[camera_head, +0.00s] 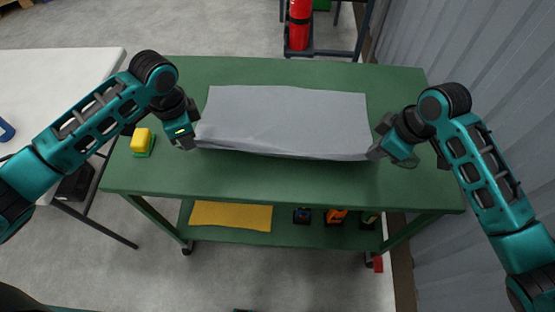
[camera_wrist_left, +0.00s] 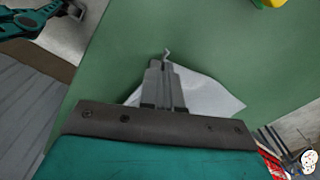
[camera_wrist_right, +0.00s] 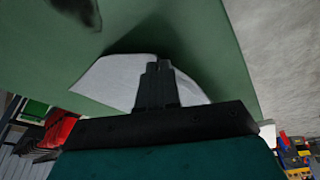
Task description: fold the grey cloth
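The grey cloth (camera_head: 280,115) lies across the middle of the green table (camera_head: 290,182) in the head view. Its near edge is raised off the top, with a dark shadow below it. My left gripper (camera_head: 190,145) is shut on the near left corner. In the left wrist view a small tip of cloth sticks out past the closed fingers (camera_wrist_left: 162,66). My right gripper (camera_head: 375,153) is at the near right corner. In the right wrist view its fingers (camera_wrist_right: 158,65) are closed, with the cloth (camera_wrist_right: 113,82) spreading on both sides. The pinched cloth is mostly hidden by the fingers.
A yellow and green block (camera_head: 142,141) stands at the table's left edge. A white table (camera_head: 70,70) is at the left, a corrugated wall at the right. A red extinguisher (camera_head: 300,22) stands behind. The lower shelf holds a yellow cloth (camera_head: 231,216) and several small items.

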